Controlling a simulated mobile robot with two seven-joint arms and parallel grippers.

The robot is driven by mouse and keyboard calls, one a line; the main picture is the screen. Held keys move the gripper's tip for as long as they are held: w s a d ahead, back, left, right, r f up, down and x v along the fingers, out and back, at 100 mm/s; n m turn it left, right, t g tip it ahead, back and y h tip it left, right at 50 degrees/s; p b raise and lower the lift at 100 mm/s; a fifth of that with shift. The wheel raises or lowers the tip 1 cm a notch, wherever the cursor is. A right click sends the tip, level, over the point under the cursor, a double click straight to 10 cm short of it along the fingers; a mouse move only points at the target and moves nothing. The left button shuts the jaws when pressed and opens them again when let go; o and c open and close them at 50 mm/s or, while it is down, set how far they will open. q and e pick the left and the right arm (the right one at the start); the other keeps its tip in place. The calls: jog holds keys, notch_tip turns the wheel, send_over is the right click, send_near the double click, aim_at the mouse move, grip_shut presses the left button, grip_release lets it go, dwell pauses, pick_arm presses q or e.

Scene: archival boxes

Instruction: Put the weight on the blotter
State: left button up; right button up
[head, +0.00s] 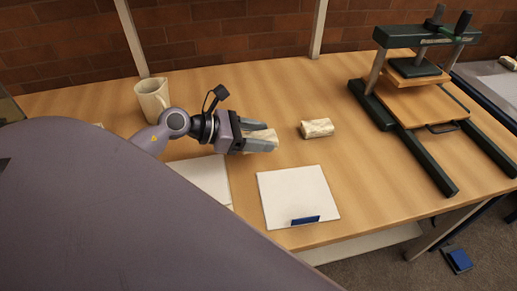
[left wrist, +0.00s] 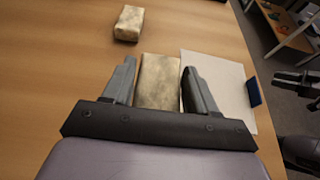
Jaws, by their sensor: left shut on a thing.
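My left gripper (head: 262,140) is shut on a cream, mottled block-shaped weight (left wrist: 159,82), which lies between its two fingers in the left wrist view. In the head view the fingers hide much of this weight; whether it touches the table is hard to tell. A flat white blotter (head: 296,193) with a blue tab (head: 305,221) at its near edge lies on the table, nearer the front and to the right of the gripper. It also shows in the left wrist view (left wrist: 222,85), right of the held weight. Dark parts at that view's right edge look like my right gripper (left wrist: 297,80), its jaws unclear.
A second similar weight (head: 317,128) lies right of the gripper. A cream mug (head: 152,100) stands behind my left arm. Another white sheet (head: 206,178) lies partly hidden below the arm. A dark green press (head: 414,68) fills the table's right. Table around the second weight is clear.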

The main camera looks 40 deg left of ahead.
aim_at(259, 160)
pick_arm(q)
jog(key=shift+f, duration=2.5)
jog(key=shift+b, duration=0.3)
jog(key=shift+f, duration=0.2)
jog(key=o, duration=1.4)
